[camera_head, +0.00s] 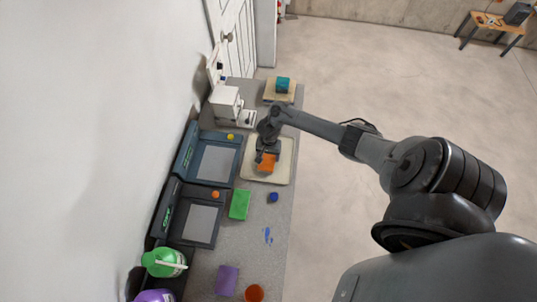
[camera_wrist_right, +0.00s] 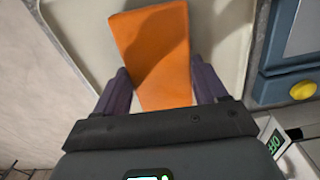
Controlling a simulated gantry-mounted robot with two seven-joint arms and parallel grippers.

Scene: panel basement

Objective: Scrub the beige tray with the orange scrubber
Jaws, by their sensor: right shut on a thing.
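The orange scrubber (camera_head: 266,163) is a block held between the two fingers of my right gripper (camera_head: 266,151). It is over the beige tray (camera_head: 284,172), a shallow tray with a raised rim on the grey counter. In the right wrist view the scrubber (camera_wrist_right: 155,45) sits between the purple-grey fingers of the right gripper (camera_wrist_right: 162,82), with the tray (camera_wrist_right: 85,35) behind it. I cannot tell whether the scrubber touches the tray floor. The arm hides part of the tray. My left gripper is not in view.
Another beige tray (camera_head: 269,96) holds a teal block (camera_head: 282,85) at the far end. Dark devices (camera_head: 186,156) line the wall side.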

